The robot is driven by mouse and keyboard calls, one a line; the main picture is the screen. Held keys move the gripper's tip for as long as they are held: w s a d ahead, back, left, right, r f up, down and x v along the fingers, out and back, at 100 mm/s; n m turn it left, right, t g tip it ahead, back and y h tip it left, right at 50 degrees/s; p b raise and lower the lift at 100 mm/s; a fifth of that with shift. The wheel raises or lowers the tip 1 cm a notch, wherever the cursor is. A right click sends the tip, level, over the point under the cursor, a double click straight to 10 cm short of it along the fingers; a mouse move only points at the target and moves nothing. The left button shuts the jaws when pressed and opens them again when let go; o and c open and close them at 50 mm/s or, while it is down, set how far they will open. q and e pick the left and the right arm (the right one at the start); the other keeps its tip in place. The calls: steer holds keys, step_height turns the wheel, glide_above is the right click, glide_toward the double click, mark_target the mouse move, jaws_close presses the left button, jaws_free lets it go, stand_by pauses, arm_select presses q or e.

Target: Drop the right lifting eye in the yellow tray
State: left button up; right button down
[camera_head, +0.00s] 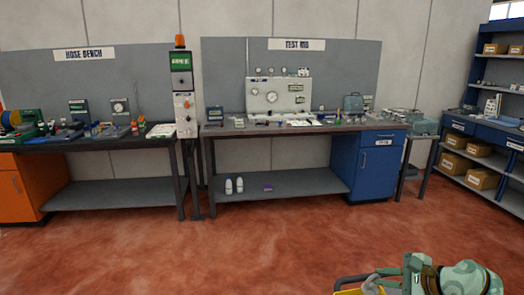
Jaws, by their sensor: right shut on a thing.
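My right gripper (388,285) is at the bottom edge, right of the middle, partly cut off by the frame. It is shut on a small pale grey-green piece (371,284), which may be the right lifting eye; its shape is too small and cut off to be sure. A yellow edge (347,291), perhaps the rim of the yellow tray, shows just left of and below the gripper; most of it is out of frame. I cannot tell whether the held piece touches it. My left gripper is not in view.
Ahead stand the hose bench (100,143), a test rig bench (225,131) with a blue cabinet (375,175), and a signal post (185,120). A blue shelf unit (505,160) with cardboard boxes stands right. The red floor (230,255) before them is clear.

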steer(key=c, duration=1.4)
jaws_free()
steer(key=shift+o, duration=0.2)
steer(key=v, duration=1.6)
steer(key=shift+r+p, duration=0.2)
steer(key=shift+p, duration=0.25)
